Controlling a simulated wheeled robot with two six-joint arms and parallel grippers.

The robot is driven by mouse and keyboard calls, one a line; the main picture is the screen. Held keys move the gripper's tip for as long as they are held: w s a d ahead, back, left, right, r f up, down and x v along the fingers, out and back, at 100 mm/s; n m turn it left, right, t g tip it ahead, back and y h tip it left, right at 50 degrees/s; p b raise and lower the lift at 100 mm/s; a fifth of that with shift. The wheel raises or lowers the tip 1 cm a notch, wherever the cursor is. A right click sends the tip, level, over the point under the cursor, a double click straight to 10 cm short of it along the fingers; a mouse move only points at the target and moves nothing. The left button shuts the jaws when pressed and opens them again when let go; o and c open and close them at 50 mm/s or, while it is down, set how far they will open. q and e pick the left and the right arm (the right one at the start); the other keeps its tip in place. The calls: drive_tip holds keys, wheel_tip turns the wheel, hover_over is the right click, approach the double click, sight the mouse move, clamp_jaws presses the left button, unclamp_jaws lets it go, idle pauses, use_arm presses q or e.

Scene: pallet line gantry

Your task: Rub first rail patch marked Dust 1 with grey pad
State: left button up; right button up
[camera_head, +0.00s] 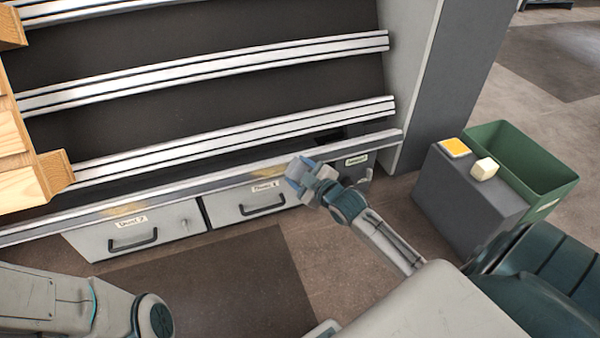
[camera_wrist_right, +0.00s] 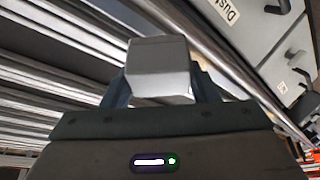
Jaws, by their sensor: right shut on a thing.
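My right gripper (camera_head: 300,172) is over the right part of the front rail (camera_head: 210,182). It is shut on the grey pad, a pale grey block (camera_wrist_right: 158,68) between its fingers in the right wrist view. A tan dusty patch (camera_head: 268,171) lies on the rail just left of the gripper, above a small label (camera_head: 266,186) too blurred to read surely. Another tan patch (camera_head: 122,210) lies further left, above a label (camera_head: 132,222) that seems to read Dust 2. Whether the pad touches the rail cannot be told. My left gripper is out of view.
Drawers with dark handles (camera_head: 133,240) sit under the rail. A grey stand (camera_head: 455,195) at right carries a yellow-orange pad (camera_head: 455,147) and a cream block (camera_head: 484,168), beside a green bin (camera_head: 545,175). Wooden pieces (camera_head: 20,150) stand at left.

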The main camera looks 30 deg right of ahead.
drive_tip(key=shift+w+d+f+b, duration=0.15)
drive_tip(key=shift+w+f+b, duration=0.2)
drive_tip(key=shift+w, duration=0.15)
drive_tip(key=shift+w+d+f+b, duration=0.1)
drive_tip(key=shift+w+f+b, duration=0.15)
drive_tip(key=shift+w, duration=0.25)
idle(0.4)
drive_tip(key=shift+a, duration=0.1)
